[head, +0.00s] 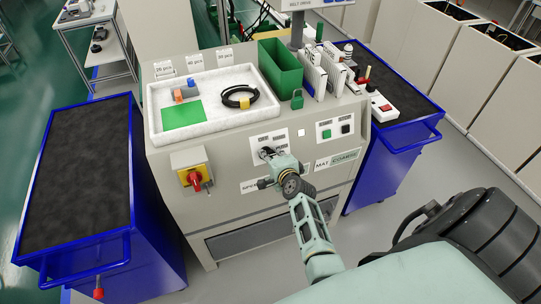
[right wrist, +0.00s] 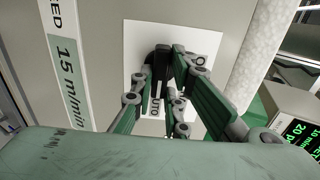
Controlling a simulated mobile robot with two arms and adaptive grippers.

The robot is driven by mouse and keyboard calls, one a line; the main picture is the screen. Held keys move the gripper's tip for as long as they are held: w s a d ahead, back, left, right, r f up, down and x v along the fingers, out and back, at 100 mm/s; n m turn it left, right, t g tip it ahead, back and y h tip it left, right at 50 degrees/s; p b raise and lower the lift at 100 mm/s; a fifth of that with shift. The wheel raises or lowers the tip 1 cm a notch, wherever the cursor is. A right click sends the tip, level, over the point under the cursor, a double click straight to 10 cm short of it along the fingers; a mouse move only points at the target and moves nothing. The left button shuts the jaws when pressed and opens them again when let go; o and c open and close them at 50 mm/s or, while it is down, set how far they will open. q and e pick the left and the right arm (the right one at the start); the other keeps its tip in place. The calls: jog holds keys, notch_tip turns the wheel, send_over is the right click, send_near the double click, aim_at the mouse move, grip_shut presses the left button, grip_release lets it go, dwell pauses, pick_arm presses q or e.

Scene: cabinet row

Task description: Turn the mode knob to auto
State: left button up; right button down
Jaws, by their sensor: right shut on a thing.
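The mode knob is a small black knob (right wrist: 158,60) on a white label plate (right wrist: 135,40) on the cabinet's front face. In the right wrist view, the word AUTO shows beside the knob, partly behind my fingers; other lettering is cut off or covered. My right gripper (head: 269,156) reaches the plate in the head view and is shut on the knob; its fingers (right wrist: 170,62) also show in the right wrist view. The fingers hide much of the knob, so I cannot tell which mode it points to. My left gripper is not in view.
A red rotary switch on a yellow plate (head: 193,178) sits left of the knob plate. A white tray (head: 153,110) and a green bin (head: 281,68) stand on top. Blue carts (head: 128,245) flank the cabinet.

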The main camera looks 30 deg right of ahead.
dwell(0.4)
jog(key=c, duration=1.7)
grip_release()
jog(key=shift+s+a+r, duration=0.1)
jog(key=shift+s+r, duration=0.05)
jog(key=shift+s, duration=0.25)
jog(key=s+a, duration=0.1)
jog(key=s, duration=0.3)
jog(key=s+a, duration=0.1)
jog(key=s, duration=0.7)
jog(key=shift+a, duration=0.4)
